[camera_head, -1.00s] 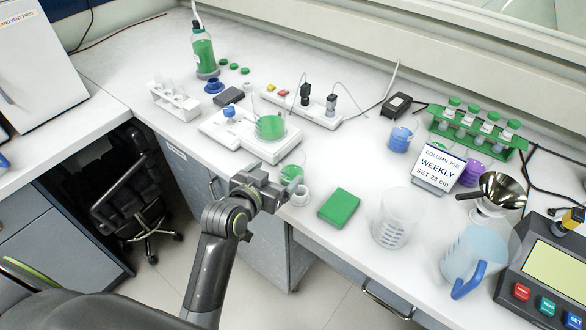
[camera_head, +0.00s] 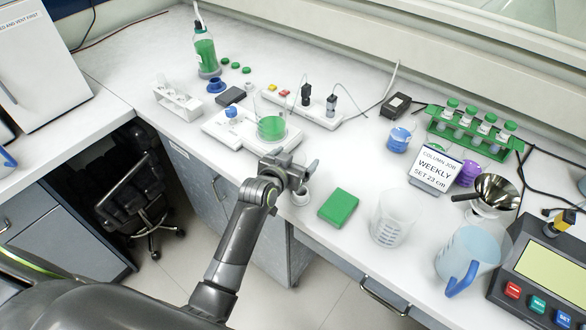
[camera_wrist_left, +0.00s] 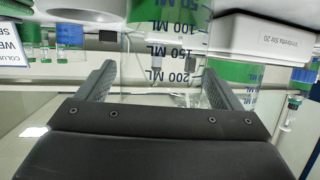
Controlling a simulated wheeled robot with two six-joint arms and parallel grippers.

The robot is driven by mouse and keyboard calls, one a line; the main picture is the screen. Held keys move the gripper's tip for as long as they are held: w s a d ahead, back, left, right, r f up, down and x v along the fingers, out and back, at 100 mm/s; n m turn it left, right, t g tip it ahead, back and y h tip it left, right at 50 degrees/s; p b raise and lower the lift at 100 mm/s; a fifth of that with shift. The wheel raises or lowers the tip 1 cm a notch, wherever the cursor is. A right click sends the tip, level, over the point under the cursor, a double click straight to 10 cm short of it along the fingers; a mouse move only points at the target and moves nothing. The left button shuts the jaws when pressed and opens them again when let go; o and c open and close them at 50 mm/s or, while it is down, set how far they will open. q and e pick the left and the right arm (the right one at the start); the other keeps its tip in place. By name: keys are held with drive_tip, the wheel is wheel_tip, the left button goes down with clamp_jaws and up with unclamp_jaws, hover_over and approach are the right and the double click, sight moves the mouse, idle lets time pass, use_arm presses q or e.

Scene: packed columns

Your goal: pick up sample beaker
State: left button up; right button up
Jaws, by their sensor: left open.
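A clear beaker (camera_wrist_left: 170,60) with dark ML marks and green contents at its base end shows between the fingers of my left gripper (camera_wrist_left: 160,88) in the left wrist view, which is upside down. The fingers are open on either side of its upper part; I cannot tell whether they touch it. In the head view my left gripper (camera_head: 300,172) hides this beaker almost wholly. A second clear beaker with green contents (camera_head: 271,127) stands on the white stirrer (camera_head: 240,142), behind and left of my gripper. My right gripper is not in view.
An empty beaker (camera_head: 391,220), a blue-handled jug (camera_head: 468,252) and a sign (camera_head: 435,168) stand further right. A tube rack (camera_head: 178,100) stands far left.

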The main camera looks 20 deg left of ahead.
use_arm(q)
drive_tip(key=shift+w+f, duration=0.1)
drive_tip(key=shift+w, duration=0.15)
drive_tip(key=c, duration=1.2)
drive_tip(key=shift+o, duration=0.2)
